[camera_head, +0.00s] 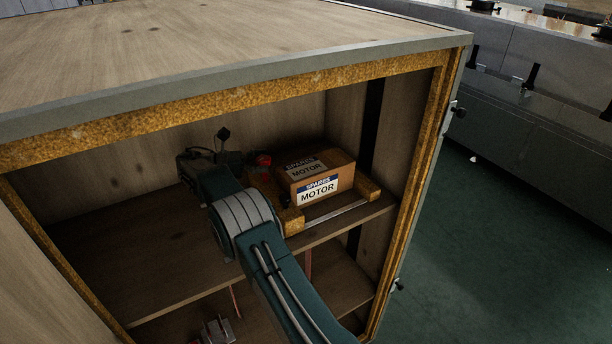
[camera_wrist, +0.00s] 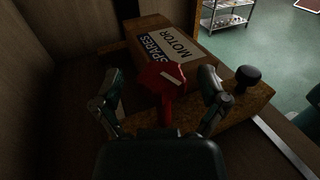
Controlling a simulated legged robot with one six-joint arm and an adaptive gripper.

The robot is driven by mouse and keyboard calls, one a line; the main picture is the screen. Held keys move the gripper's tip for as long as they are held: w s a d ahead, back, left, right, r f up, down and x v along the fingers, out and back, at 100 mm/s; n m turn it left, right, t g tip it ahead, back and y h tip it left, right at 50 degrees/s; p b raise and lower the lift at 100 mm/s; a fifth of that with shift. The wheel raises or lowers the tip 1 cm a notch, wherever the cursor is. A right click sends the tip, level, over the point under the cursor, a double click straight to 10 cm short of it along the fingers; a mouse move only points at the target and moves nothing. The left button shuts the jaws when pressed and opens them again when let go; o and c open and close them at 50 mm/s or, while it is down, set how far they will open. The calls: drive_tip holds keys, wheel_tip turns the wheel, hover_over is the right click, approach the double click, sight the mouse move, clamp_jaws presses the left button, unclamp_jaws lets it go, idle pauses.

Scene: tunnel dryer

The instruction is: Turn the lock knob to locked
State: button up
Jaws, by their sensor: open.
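The red knob (camera_wrist: 163,78), which looks like the lock knob, sits between the spread fingers of my gripper (camera_wrist: 161,84) in the wrist view. A pale line on its face runs roughly left to right, tilted slightly down to the right. A red stem or bar shows below it. My gripper is open, with one finger on each side of the knob; a gap shows on both sides. In the head view the red knob (camera_head: 263,160) is small, just beyond my wrist and beside the box, and my arm partly hides the area. I cannot read any locked or unlocked label.
A cardboard box labelled SPARES MOTOR (camera_head: 316,178) stands right behind the knob on a chipboard base. A black round knob (camera_wrist: 247,78) stands to the right in the wrist view. The cabinet's shelf (camera_head: 165,262), side walls and top (camera_head: 240,60) enclose my arm. Green floor lies outside right.

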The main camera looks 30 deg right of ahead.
drive_tip(key=shift+n+t, duration=0.3)
drive_tip(key=shift+t, duration=0.1)
